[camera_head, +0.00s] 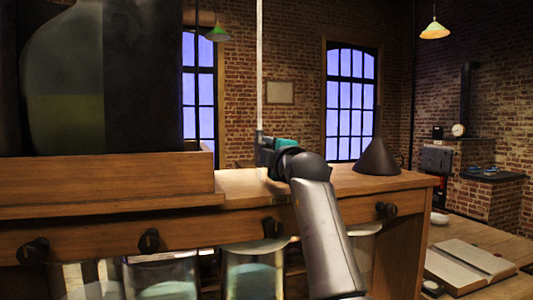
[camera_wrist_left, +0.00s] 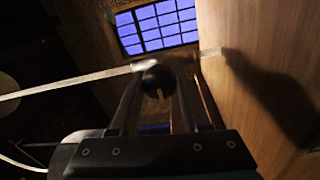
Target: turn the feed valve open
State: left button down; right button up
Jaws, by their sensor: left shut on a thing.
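My left gripper (camera_head: 264,152) reaches up to a thin pale vertical pipe (camera_head: 259,70) at the edge of the wooden shelf. In the left wrist view, its two fingers (camera_wrist_left: 157,95) are shut on a dark round knob (camera_wrist_left: 153,76) with a short yellowish mark. This knob appears to be the feed valve, and the pale pipe (camera_wrist_left: 70,83) runs across just behind it. In the head view the gripper hides the knob. How far the valve is turned cannot be told. My right gripper is not in view.
A large glass jar (camera_head: 62,70) with yellowish liquid stands in a wooden tray (camera_head: 100,180) at left. Jars with bluish liquid (camera_head: 252,280) sit below a shelf front bearing several dark knobs (camera_head: 149,240). A dark cone (camera_head: 376,158) stands right of my gripper. An open book (camera_head: 470,262) lies lower right.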

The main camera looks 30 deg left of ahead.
pick_arm(q)
jog(key=shift+r, duration=0.15)
jog(key=shift+c, duration=1.9)
grip_release()
jog(key=shift+s+d+f+b, duration=0.3)
jog(key=shift+s+d+b, duration=0.15)
jog(key=shift+b, duration=0.15)
jog(key=r+b+v, duration=0.1)
jog(key=b+v, duration=0.6)
jog(key=v, duration=0.7)
jog(key=shift+f, duration=0.4)
jog(key=shift+f, duration=0.1)
